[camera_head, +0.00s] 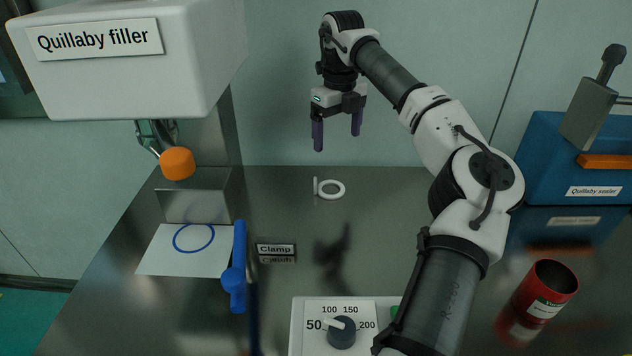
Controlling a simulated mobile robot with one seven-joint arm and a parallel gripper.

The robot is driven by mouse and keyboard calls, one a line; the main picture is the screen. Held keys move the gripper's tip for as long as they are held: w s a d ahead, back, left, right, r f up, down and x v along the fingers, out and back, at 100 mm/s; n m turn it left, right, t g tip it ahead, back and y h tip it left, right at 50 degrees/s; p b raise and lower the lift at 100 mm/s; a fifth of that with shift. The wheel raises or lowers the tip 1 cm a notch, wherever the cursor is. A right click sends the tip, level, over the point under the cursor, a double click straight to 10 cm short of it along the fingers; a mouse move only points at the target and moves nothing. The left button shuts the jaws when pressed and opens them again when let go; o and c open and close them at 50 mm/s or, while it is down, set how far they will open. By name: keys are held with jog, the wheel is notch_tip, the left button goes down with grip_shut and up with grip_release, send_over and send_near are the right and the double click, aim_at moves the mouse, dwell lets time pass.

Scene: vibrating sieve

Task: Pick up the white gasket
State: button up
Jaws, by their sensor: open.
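The white gasket (331,189) is a thin ring with a short upright tab at its left side. It lies on the grey metal table toward the back, in the middle of the head view. My gripper (337,139) hangs above the table with its two dark purple fingers pointing down. The fingers are apart with nothing between them. In the picture the gripper is above the gasket and not touching it. The exact height over the table is hard to tell.
The Quillaby filler (150,70) with an orange knob stands left. A white sheet with a blue ring (194,238), a blue clamp (238,270) and its label lie nearer. A dial box (342,330) is in front. A red cup (545,289) and the blue sealer (580,170) are right.

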send_near(332, 192)
jog(key=shift+d+f+p, duration=0.3)
jog(key=shift+d+f, duration=0.05)
jog(key=shift+a+f+p, duration=0.2)
jog(key=shift+f+p, duration=0.15)
jog(key=shift+f, duration=1.2)
jog(key=shift+a+f+p, duration=0.15)
jog(key=shift+f+p, duration=0.15)
jog(key=shift+f, duration=1.2)
jog(key=c, duration=1.1)
jog(key=shift+o, duration=0.2)
jog(key=shift+r, duration=0.2)
